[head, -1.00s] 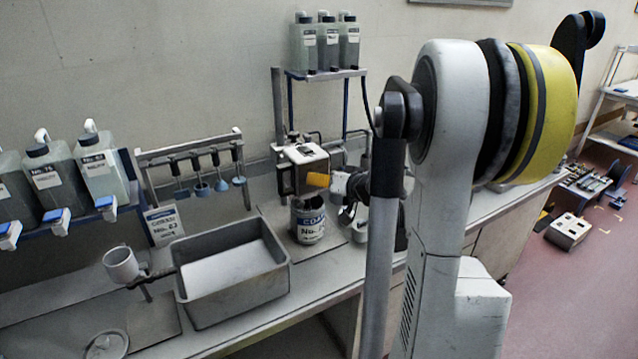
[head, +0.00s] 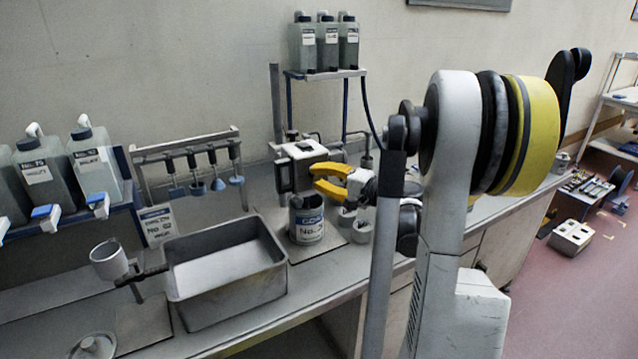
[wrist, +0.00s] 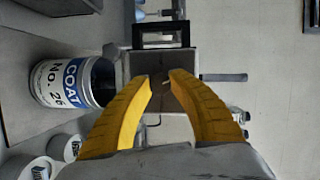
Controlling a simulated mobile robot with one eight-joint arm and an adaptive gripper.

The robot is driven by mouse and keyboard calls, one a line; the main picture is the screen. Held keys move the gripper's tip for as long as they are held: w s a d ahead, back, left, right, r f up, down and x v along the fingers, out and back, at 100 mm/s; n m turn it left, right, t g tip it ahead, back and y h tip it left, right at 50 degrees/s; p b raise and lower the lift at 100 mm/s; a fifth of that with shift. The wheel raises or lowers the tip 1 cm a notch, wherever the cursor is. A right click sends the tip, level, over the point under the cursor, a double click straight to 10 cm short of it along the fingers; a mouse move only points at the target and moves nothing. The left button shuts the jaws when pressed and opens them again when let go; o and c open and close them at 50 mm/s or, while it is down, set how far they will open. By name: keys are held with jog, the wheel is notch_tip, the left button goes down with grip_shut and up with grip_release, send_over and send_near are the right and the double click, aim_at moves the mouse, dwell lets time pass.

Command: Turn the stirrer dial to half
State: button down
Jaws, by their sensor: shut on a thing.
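The stirrer (head: 306,150) is a pale box on a stand at the back of the bench, above an open can labelled COAT (head: 308,228). In the wrist view the stirrer's face (wrist: 138,64) lies straight ahead of my fingers, and the can (wrist: 68,84) is at the left. My gripper (head: 313,177) has yellow fingers against the stirrer's front, one above the other in the head view. The fingertips (wrist: 165,82) close around a small part at the stirrer's face, which I take to be the dial. The dial is mostly hidden, so its setting cannot be read.
A grey tray (head: 178,294) stands left of the can. A rack of hanging stirrers (head: 185,150) and several jugs (head: 92,165) are further left. A shelf with bottles (head: 328,73) rises behind the stirrer. Small white cups (head: 361,231) sit close right of the can.

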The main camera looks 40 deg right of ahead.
jog(key=m+t+b, duration=0.1)
jog(key=m, duration=0.1)
jog(key=m+t+b, duration=0.1)
jog(key=m+b, duration=0.1)
jog(key=m, duration=0.1)
jog(key=shift+a+f, duration=0.1)
jog(key=shift+f, duration=0.1)
jog(key=shift+r+m+t+h+b, duration=0.15)
jog(key=shift+m+t+b, duration=0.4)
jog(key=shift+m, duration=0.6)
jog(key=shift+m+t+h+b, duration=0.15)
jog(key=shift+m+t+b, duration=0.35)
jog(key=shift+m, duration=0.65)
jog(key=c, duration=1.1)
grip_release()
jog(key=shift+w, duration=0.1)
jog(key=shift+c, duration=0.2)
jog(key=v, duration=1.2)
